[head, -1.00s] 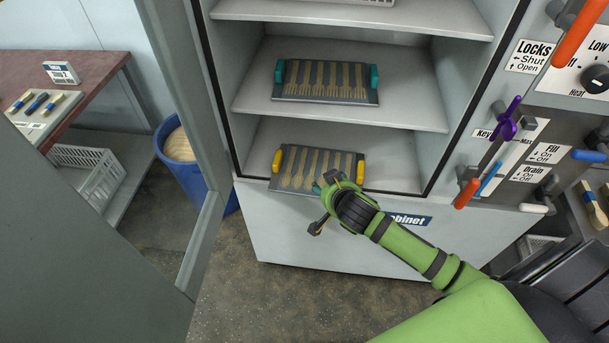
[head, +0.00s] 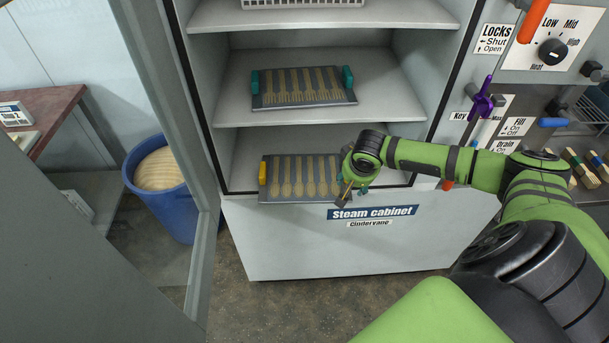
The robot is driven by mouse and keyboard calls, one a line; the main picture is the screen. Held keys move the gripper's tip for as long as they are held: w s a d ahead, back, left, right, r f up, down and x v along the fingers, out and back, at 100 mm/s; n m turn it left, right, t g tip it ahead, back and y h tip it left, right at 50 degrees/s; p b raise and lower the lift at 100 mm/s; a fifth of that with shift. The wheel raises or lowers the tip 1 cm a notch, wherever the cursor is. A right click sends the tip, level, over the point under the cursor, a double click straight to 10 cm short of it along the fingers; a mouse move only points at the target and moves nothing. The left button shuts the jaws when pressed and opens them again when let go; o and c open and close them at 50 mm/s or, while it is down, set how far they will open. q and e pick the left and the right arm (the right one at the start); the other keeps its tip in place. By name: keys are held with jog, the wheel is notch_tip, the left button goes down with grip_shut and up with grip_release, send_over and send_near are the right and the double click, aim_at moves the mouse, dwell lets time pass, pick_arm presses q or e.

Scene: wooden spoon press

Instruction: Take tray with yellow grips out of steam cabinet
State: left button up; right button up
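The tray with yellow grips (head: 300,191) lies on the lowest visible shelf of the steam cabinet (head: 290,235). It is dark and flat, with several pale wooden spoon shapes on it, and its front edge reaches the shelf's front lip. Its left yellow grip (head: 263,172) is in plain view; its right grip is hidden behind my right gripper (head: 350,188). That gripper is at the tray's right end, pointing down. Its fingers are partly covered by the wrist, so I cannot tell whether they close on the grip. My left gripper is out of view.
A similar tray with teal grips (head: 303,101) lies on the shelf above. The open cabinet door (head: 190,150) stands at the left, with a blue bin (head: 160,205) beyond it. A control panel with levers (head: 500,100) is at the right.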

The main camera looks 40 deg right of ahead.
jog(key=shift+w+d+r, duration=0.1)
jog(key=shift+w+d, duration=0.2)
jog(key=shift+w, duration=0.25)
jog(key=shift+w+d, duration=0.3)
jog(key=shift+w, duration=0.25)
jog(key=shift+w+d, duration=0.65)
jog(key=shift+w, duration=0.35)
jog(key=shift+w+x, duration=0.2)
jog(key=shift+x, duration=0.9)
jog(key=shift+w+d+f, duration=0.15)
jog(key=shift+d+f, duration=0.15)
jog(key=shift+f, duration=0.15)
jog(key=shift+c, duration=0.4)
